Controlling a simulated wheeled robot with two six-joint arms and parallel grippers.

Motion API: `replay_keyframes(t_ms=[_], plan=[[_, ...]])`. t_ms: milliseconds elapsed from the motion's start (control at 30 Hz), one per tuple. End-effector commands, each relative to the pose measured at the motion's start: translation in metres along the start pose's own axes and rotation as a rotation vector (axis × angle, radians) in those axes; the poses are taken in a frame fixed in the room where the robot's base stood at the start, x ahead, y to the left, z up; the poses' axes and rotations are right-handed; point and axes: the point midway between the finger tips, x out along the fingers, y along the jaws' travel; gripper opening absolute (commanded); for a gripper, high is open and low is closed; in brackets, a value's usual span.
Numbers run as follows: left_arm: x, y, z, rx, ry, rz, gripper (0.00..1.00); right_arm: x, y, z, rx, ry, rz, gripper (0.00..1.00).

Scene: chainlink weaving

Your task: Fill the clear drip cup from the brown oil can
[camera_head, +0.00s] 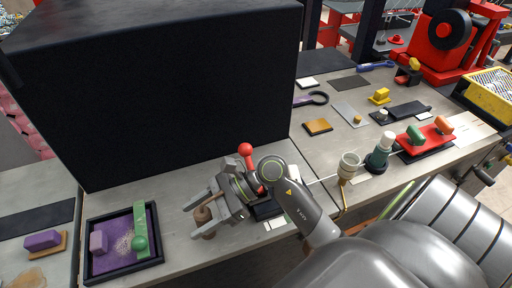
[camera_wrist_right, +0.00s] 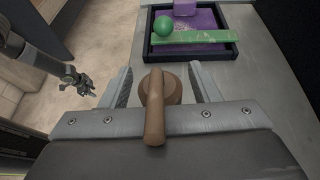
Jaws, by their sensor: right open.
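The brown oil can (camera_head: 203,216) stands on the grey bench between the fingers of my right gripper (camera_head: 195,218). In the right wrist view the can (camera_wrist_right: 157,98) has a round body and a long bar-like part pointing toward the camera. My right gripper (camera_wrist_right: 157,88) is open around it, with a gap visible on both sides. My left gripper (camera_wrist_right: 80,84) shows small at the left of the right wrist view, away from the can; its jaw state is unclear. A pale cup (camera_head: 349,160) on a brass stem stands right of my arm; I cannot tell whether it is the clear drip cup.
A black-rimmed purple tray (camera_head: 90,259) with a green bar and ball lies left of the can. A large black box (camera_head: 150,95) stands behind. A red ball-topped lever (camera_head: 246,150) is close to my right wrist. A white-topped green bottle (camera_head: 380,153) stands at right.

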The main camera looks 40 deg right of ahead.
Motion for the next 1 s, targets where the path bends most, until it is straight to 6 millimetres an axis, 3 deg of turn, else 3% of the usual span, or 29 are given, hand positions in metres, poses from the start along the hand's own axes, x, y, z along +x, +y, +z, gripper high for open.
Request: replay_keyframes(t_ms=[400, 1000], plan=[[0.031, 0.003, 0.003, 0.000, 0.000, 0.000, 0.36, -0.044, 0.000, -0.007, -0.003, 0.008, 0.001, 0.56], [0.045, 0.004, 0.005, 0.000, -0.001, 0.000, 0.36, -0.103, 0.000, -0.006, 0.000, 0.007, 0.002, 0.56]])
